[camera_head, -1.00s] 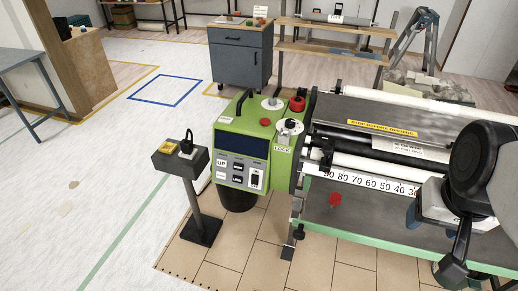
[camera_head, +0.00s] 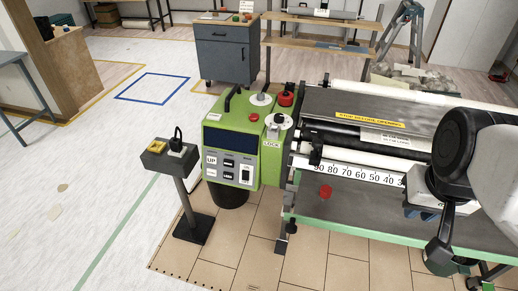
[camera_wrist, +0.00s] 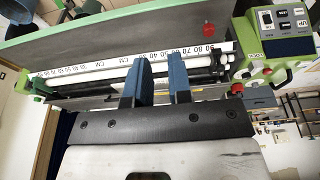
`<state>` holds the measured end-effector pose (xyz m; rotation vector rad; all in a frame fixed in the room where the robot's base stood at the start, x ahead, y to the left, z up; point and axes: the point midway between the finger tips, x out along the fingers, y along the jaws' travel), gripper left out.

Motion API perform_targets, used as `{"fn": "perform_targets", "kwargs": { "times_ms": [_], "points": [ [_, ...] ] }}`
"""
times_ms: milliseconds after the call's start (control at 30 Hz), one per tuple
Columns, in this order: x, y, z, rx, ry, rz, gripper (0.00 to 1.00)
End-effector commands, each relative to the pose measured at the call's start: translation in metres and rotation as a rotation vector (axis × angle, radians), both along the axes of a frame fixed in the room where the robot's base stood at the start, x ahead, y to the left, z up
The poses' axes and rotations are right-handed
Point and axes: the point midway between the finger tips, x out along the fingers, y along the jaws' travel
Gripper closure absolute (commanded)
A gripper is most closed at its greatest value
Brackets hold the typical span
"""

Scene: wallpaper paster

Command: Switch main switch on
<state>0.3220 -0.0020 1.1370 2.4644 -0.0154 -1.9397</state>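The green control box (camera_head: 230,153) of the wallpaper paster stands left of the rollers. Its front has a dark display (camera_head: 231,139), marked buttons (camera_head: 211,161) and a rocker switch (camera_head: 246,174), which looks like the main switch. I cannot tell the switch's position. In the wrist view the control box (camera_wrist: 260,47) and the rocker switch (camera_wrist: 267,18) are at the upper right, sideways to the view. My gripper (camera_wrist: 159,62) is open and empty, with a gap between its blue fingers. It is over the roller area, well away from the switch.
A grey pedestal box (camera_head: 168,158) with a plug stands left of the control box. A red knob (camera_head: 325,191) sticks out below the ruler strip (camera_head: 345,173). Rollers and a metal cover (camera_head: 365,105) fill the right side.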

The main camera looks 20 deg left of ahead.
Motion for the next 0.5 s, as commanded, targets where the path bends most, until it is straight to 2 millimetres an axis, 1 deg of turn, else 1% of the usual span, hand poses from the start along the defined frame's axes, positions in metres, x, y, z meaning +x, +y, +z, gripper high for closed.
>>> {"fn": "perform_targets", "kwargs": {
  "times_ms": [33, 100, 133, 267, 500],
  "points": [
    [0.004, 0.001, -0.001, -0.002, -0.001, 0.010, 0.88],
    [0.010, 0.004, -0.003, -0.007, -0.006, 0.029, 0.99],
    [0.014, 0.005, -0.004, -0.010, -0.008, 0.039, 1.00],
    [0.032, 0.012, -0.009, -0.024, -0.020, 0.090, 1.00],
    [0.075, 0.034, -0.024, -0.056, -0.055, 0.218, 1.00]
  ]
}}
